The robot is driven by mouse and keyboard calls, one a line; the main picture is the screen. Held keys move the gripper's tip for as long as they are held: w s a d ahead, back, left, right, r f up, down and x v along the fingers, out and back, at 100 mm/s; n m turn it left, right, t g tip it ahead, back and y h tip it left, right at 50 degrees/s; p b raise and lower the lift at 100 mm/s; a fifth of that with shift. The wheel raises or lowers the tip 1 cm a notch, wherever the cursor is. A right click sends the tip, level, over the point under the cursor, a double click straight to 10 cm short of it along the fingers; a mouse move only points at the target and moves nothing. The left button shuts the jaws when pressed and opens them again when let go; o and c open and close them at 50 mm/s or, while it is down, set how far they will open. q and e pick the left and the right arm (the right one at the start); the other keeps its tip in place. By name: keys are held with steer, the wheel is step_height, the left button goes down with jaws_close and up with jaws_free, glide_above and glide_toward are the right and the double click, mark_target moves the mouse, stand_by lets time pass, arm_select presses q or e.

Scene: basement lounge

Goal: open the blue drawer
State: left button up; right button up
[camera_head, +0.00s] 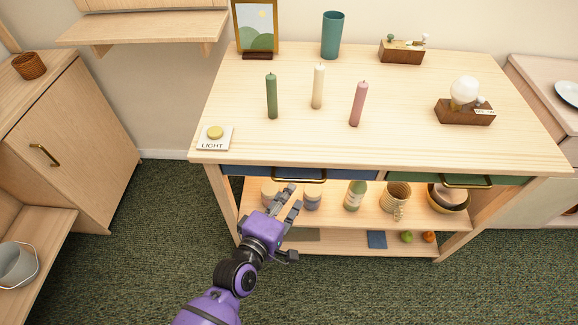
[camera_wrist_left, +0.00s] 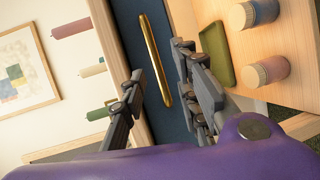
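The blue drawer (camera_head: 240,172) is under the left half of the wooden table top, and it looks closed. Its brass bar handle (camera_head: 300,178) runs along the front. In the left wrist view the blue front (camera_wrist_left: 128,28) and the handle (camera_wrist_left: 153,58) show tilted, nearly upright. My left gripper (camera_head: 293,196), purple with dark fingers, is just in front of and below the handle. In the wrist view its fingers are apart, one on each side of the handle, with nothing clearly held. Whether they touch it I cannot tell. My right gripper is in neither view.
A green drawer (camera_head: 400,177) with its own handle is to the right. Jars (camera_head: 312,198), a bottle (camera_head: 355,195) and bowls stand on the shelf below. Candles (camera_head: 271,97) and a light button (camera_head: 215,135) are on top. Carpet in front is clear.

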mark_target(301, 179)
arm_select(q)
steer(key=shift+w+d+r+n, duration=0.3)
steer(key=shift+w+d+n, duration=0.3)
steer(key=shift+w+d, duration=0.2)
steer(key=shift+x, duration=2.7)
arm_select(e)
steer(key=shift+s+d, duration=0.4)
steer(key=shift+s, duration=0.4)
arm_select(q)
steer(key=shift+a+f, duration=0.1)
steer(key=shift+a, duration=0.05)
jaws_close()
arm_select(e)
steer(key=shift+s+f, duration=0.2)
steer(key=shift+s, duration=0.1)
